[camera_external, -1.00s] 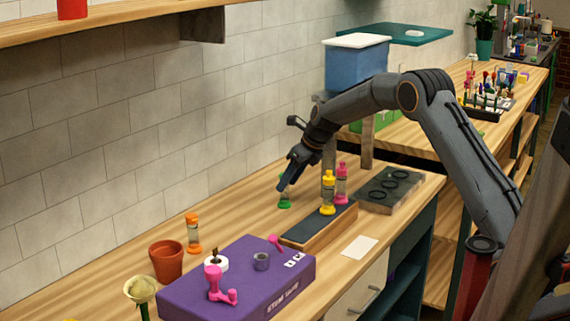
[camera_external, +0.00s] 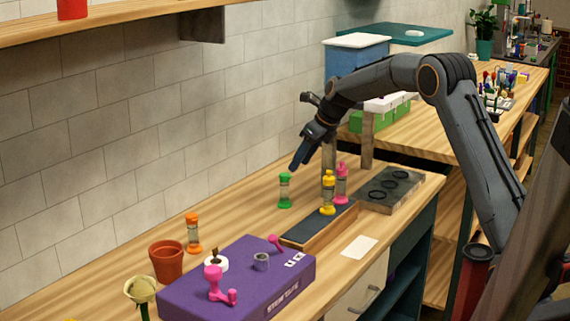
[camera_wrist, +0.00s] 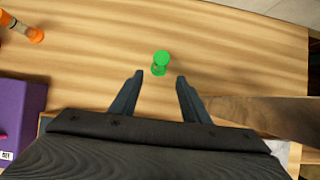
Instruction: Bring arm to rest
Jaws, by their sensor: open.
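My gripper (camera_external: 299,160) is open and empty, held above the bench near the wall. Its two fingers show apart in the wrist view (camera_wrist: 158,85). A vial with a green cap and base (camera_external: 285,190) stands upright on the bench below the gripper, apart from it. In the wrist view the green vial (camera_wrist: 160,63) lies just beyond the fingertips, between their lines. A yellow vial (camera_external: 328,192) and a pink vial (camera_external: 341,184) stand at the dark-topped wooden tray (camera_external: 303,232). An orange vial (camera_external: 194,233) stands farther left.
A purple box (camera_external: 205,290) with pink tools sits at the front, beside a terracotta pot (camera_external: 166,262). A grey rack with rings (camera_external: 377,196) and a wooden post (camera_external: 367,140) stand to the right. A white card (camera_external: 359,247) lies near the bench edge.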

